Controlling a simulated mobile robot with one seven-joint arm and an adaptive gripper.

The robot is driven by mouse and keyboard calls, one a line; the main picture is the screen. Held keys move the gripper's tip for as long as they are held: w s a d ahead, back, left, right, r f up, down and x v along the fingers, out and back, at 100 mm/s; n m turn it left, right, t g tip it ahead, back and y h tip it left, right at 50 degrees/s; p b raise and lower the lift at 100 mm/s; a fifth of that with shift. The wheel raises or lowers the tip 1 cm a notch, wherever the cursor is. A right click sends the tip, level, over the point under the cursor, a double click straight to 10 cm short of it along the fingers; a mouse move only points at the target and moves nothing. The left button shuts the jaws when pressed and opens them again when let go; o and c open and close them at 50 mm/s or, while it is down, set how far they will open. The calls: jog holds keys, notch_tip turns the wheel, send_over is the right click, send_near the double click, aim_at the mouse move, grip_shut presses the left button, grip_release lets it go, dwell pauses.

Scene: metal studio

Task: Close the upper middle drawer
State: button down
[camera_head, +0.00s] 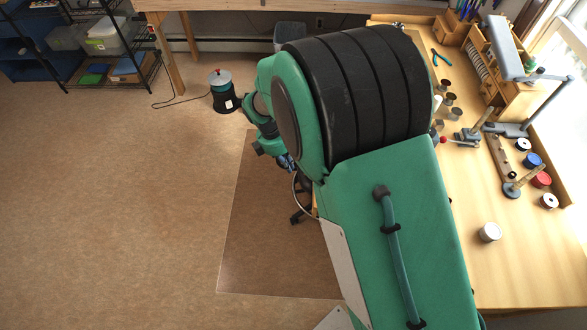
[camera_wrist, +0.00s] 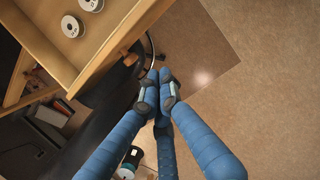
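In the wrist view an open wooden drawer (camera_wrist: 112,48) runs across the upper left. A round wooden knob (camera_wrist: 131,60) shows on its outer front. White spools (camera_wrist: 72,26) lie inside it. My gripper (camera_wrist: 158,88) has blue fingers with their tips drawn together, and nothing shows between them. The tips are just right of and below the knob in the picture; I cannot tell whether they touch it. In the head view my gripper (camera_head: 286,162) is a small blue part low by the bench, and my arm hides the drawers.
A black canister (camera_head: 223,92) stands on the floor, with a wire shelf (camera_head: 107,42) behind. The floor on the left (camera_head: 120,220) is clear.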

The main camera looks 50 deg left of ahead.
jog(key=w+d+f+b, duration=0.2)
jog(key=w+d+f, duration=0.2)
jog(key=f, duration=0.5)
jog(key=shift+w+d+b, duration=0.2)
jog(key=shift+d+b, duration=0.05)
jog(key=shift+b, duration=0.05)
jog(key=shift+w+d, duration=0.1)
jog(key=w+d+p, duration=0.5)
jog(key=w+d, duration=1.1)
jog(key=shift+w+d, duration=0.2)
jog(key=shift+s+a, duration=0.1)
